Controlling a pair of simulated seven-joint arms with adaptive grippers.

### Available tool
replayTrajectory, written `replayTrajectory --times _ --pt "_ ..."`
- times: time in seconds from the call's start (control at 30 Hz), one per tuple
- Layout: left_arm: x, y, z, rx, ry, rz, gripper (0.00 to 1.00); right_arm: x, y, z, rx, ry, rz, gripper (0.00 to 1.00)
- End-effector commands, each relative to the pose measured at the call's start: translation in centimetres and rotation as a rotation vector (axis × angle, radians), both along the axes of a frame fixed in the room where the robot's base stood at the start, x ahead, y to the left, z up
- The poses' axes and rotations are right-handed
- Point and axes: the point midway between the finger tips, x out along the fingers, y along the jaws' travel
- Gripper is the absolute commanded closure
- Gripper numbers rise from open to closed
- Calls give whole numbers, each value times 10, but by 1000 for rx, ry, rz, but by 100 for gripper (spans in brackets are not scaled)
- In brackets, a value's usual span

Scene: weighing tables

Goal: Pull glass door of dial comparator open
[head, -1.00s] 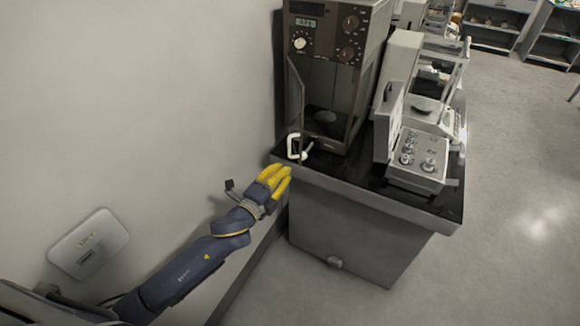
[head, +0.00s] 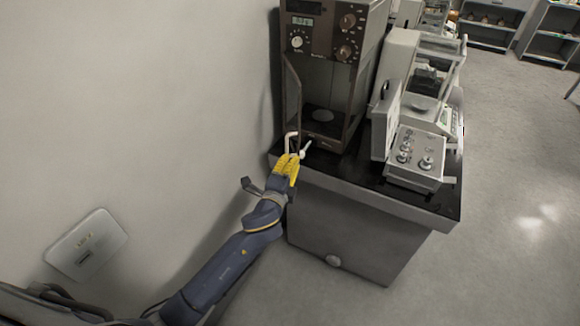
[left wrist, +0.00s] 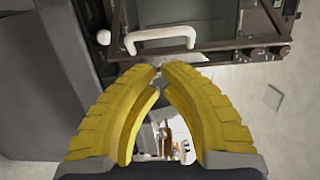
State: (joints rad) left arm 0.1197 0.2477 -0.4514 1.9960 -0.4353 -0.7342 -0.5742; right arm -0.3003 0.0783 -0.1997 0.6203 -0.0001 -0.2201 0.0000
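The dial comparator (head: 345,70) is a tall brown cabinet with a small display and several dials, on the dark table. A narrow glass door (head: 291,95) stands out at an angle along its left front side, so it looks partly open. A white C-shaped handle (head: 287,143) is at the door's lower end; the handle also shows in the left wrist view (left wrist: 160,38). My left gripper (head: 290,160) is just below the handle. In the left wrist view its yellow fingertips (left wrist: 158,71) meet, with nothing visible between them, apart from the handle. My right gripper is out of view.
A white knob (head: 305,150) sits beside the handle. A grey control box (head: 415,160) and other instruments stand on the table (head: 360,185) to the right. The wall (head: 150,100) is close on the left. Open floor (head: 510,230) lies to the right.

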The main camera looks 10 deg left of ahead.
Motion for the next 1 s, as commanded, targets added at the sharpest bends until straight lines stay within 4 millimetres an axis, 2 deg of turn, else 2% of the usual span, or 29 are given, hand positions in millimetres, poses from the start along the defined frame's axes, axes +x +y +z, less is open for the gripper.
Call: replayTrajectory --times 0.2,0.4,0.63,1.0 --pt "33 -2 0 -1 0 0 100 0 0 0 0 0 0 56" --pt "52 -4 0 -1 0 -1 100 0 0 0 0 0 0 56" --pt "60 -4 0 -1 1 -1 100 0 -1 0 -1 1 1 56" --pt "61 -5 0 -1 0 -6 100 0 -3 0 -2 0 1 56"
